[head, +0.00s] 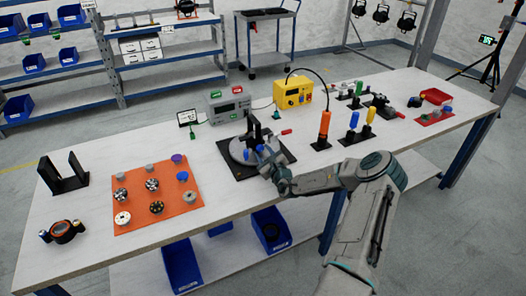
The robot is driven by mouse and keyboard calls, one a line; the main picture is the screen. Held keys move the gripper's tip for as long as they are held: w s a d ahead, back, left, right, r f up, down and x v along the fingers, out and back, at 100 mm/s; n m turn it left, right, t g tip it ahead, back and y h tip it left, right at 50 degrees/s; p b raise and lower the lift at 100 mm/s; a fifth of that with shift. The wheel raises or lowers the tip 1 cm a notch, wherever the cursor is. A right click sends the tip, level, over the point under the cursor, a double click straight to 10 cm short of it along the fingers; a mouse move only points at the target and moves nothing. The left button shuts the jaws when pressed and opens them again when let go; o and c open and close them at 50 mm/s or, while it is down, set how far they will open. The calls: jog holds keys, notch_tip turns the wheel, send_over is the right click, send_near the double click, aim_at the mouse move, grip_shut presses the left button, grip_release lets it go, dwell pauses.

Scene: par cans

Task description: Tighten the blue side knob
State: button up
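A dark upright bracket stands on a round grey turntable (236,151), which rests on a black square mat (233,171) near the middle of the bench. Small blue parts (246,154) show low on this fixture, close to my gripper; I cannot tell for certain which is the blue side knob. My gripper (268,160) reaches in from the right at the fixture's front right side. Its fingers are small and partly merge with the fixture, so their opening and any contact with the knob are unclear.
An orange mat (135,220) with several knobs and round parts lies left. A grey meter (230,104), a yellow box (293,95) and an orange-handled tool (324,126) stand behind and right. Upright screwdriver-like handles (369,115) stand farther right.

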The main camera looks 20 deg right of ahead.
jog(key=shift+w, duration=0.7)
jog(key=c, duration=0.7)
jog(key=shift+m, duration=0.3)
jog(key=shift+r+m+p, duration=0.1)
jog(key=shift+m+p, duration=0.4)
jog(key=shift+p, duration=0.05)
jog(key=m+p, duration=0.1)
jog(key=m, duration=0.2)
jog(key=shift+d, duration=0.1)
jog(key=m+p, duration=0.1)
jog(key=m, duration=0.5)
jog(key=shift+m, duration=0.3)
jog(key=shift+f, duration=0.2)
